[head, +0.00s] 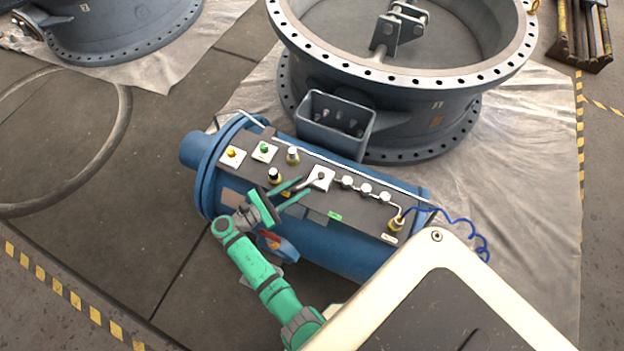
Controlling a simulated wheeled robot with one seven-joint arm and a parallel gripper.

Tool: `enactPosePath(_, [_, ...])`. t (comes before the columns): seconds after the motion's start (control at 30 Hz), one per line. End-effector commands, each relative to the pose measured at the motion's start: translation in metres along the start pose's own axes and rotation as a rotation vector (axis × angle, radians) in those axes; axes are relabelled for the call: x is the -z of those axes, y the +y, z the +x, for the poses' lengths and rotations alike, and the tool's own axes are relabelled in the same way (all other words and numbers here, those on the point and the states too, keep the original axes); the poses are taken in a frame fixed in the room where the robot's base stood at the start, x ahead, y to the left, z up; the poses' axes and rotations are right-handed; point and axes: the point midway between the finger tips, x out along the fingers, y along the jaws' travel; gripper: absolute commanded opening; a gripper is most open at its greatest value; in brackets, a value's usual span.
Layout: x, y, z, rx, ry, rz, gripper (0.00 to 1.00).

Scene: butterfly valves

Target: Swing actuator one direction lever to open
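The blue cylindrical actuator (335,235) lies on its side with a dark control panel along its top. A white square plate (322,173) on the panel carries a small grey lever (312,182), which slants down and left from its pivot. My gripper (303,187) is over the panel, just left of this plate. Its two green fingers are apart, and the lever's free end shows between their tips. I cannot tell whether either finger touches the lever. The plate's markings are too small to read.
A large flanged valve (400,85) stands behind. Bare floor (150,215) lies to the left.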

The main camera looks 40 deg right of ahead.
Motion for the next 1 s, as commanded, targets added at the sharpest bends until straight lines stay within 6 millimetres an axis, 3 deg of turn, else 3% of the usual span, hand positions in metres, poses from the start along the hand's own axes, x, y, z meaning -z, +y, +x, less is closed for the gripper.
enactPosePath(0.3, [0.0, -0.001, 0.045, 0.004, 0.0, -0.001, 0.27])
enactPosePath(0.73, [0.0, -0.001, 0.053, 0.002, 0.0, -0.001, 0.27])
enactPosePath(0.83, [0.0, -0.001, 0.053, 0.002, 0.0, -0.001, 0.03])
enactPosePath(1.0, [0.0, -0.001, 0.053, 0.002, 0.0, -0.001, 0.0])
